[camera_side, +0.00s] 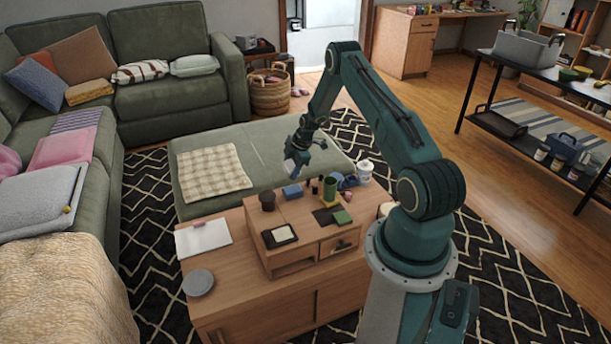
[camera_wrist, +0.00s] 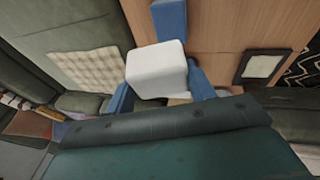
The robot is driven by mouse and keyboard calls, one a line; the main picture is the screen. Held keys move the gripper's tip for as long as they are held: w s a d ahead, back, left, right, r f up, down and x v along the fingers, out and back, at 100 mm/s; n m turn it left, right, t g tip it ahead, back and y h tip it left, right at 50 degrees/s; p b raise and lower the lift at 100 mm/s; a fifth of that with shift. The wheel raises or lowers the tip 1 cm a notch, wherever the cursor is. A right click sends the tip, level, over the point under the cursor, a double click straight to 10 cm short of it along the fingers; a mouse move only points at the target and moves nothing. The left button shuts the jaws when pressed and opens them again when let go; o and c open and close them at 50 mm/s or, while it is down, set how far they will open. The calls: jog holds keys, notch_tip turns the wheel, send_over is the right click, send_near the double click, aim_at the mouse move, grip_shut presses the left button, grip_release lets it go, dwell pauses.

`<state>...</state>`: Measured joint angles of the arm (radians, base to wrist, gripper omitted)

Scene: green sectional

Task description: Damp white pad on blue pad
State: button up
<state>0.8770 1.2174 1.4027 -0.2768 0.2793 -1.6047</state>
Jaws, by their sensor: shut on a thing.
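My gripper (camera_side: 294,163) is above the back left part of the small wooden organiser. In the wrist view, its blue fingers (camera_wrist: 160,90) are shut on the white pad (camera_wrist: 157,68), a rounded white block, one finger on each side. The blue pad (camera_side: 292,191) lies on the organiser top below my gripper. It also shows in the wrist view (camera_wrist: 169,20), just beyond the white pad, which hides part of it. The white pad looks raised above the blue pad; the exact gap is hard to tell.
The wooden organiser (camera_side: 283,262) stands on a low cabinet (camera_side: 215,311). A white-lidded container (camera_side: 365,171) stands to the right.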

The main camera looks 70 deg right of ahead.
jog(key=shift+f, duration=0.1)
jog(key=shift+f, duration=2.85)
jog(key=shift+s+f, duration=0.1)
jog(key=shift+f, duration=0.6)
dwell(0.8)
jog(key=shift+r, duration=3.6)
jog(key=shift+a, duration=0.1)
